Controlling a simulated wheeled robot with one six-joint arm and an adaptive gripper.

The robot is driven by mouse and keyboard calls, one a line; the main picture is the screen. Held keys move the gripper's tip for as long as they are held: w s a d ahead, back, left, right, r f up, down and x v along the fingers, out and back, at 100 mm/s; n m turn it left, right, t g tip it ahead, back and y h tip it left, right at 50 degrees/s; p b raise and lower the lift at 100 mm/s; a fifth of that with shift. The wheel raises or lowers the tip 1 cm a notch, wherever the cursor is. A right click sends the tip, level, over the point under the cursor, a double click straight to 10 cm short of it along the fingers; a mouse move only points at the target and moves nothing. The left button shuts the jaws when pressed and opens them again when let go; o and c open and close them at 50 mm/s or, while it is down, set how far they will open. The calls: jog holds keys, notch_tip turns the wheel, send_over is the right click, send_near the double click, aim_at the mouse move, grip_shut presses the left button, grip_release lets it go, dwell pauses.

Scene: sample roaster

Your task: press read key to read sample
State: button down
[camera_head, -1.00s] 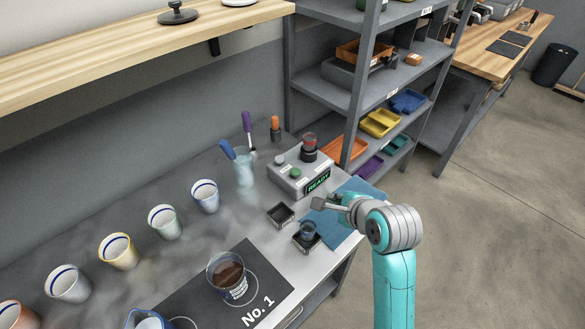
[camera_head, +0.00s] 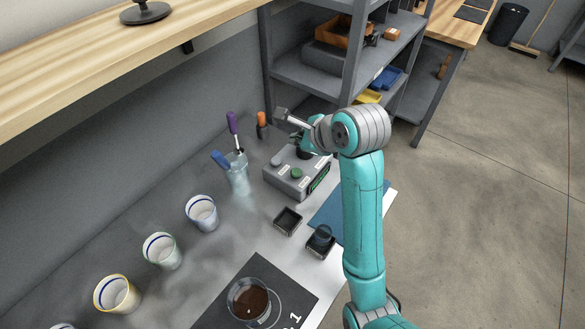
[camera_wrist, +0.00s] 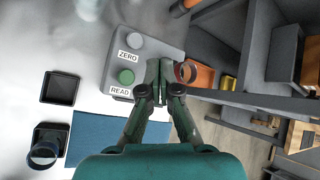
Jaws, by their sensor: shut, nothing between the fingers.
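The grey reader box (camera_head: 287,184) stands on the bench, its green-lit display on the side partly hidden by my arm. On its top are a pale key (camera_wrist: 135,40) by the ZERO label and a green key (camera_wrist: 126,76) by the READ label; the green key also shows in the head view (camera_head: 296,173). A reddish-brown round holder or cup (camera_wrist: 187,72) sits at the box's right side in the wrist view. My gripper (camera_wrist: 160,66) is shut and empty over the box, its tips just right of the green key; contact cannot be told.
A small empty black tray (camera_head: 288,221) and another (camera_head: 318,252) with a dark glass cup (camera_head: 322,235) lie before the box, near a blue mat (camera_head: 330,212). A jar (camera_head: 238,174) with tools stands left. Shelving (camera_head: 310,75) rises behind my gripper.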

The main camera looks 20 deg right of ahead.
aim_at(297, 173)
jog(key=shift+f, duration=0.1)
jog(key=shift+f, duration=4.3)
jog(key=shift+f, duration=0.2)
jog(key=shift+f, duration=0.25)
jog(key=shift+f, duration=0.6)
jog(key=shift+r, duration=1.05)
